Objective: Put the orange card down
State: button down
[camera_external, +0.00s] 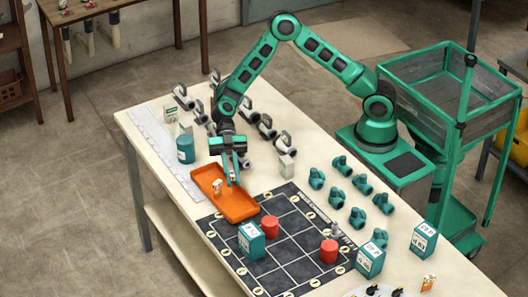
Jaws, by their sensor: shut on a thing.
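My gripper (231,183) points down over the orange tray (240,213) near the left middle of the table. Its teal fingers are closed together on something thin. The orange card is hard to make out between the fingertips, because its colour merges with the tray behind it. I cannot tell whether it touches the tray floor. A small pale object (216,186) stands in the tray, just left of the fingers.
A dark gridded mat (300,270) bears red cylinders (270,227) and a teal-white box (251,241). Teal pipe fittings (337,195) stand to the right, grey valves (267,127) behind. A teal canister (185,148) stands left of the arm. A small orange-white carton (428,282) sits front right.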

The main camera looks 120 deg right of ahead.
jog(key=shift+f, duration=1.4)
jog(key=c, duration=2)
grip_release()
jog(key=shift+f, duration=0.1)
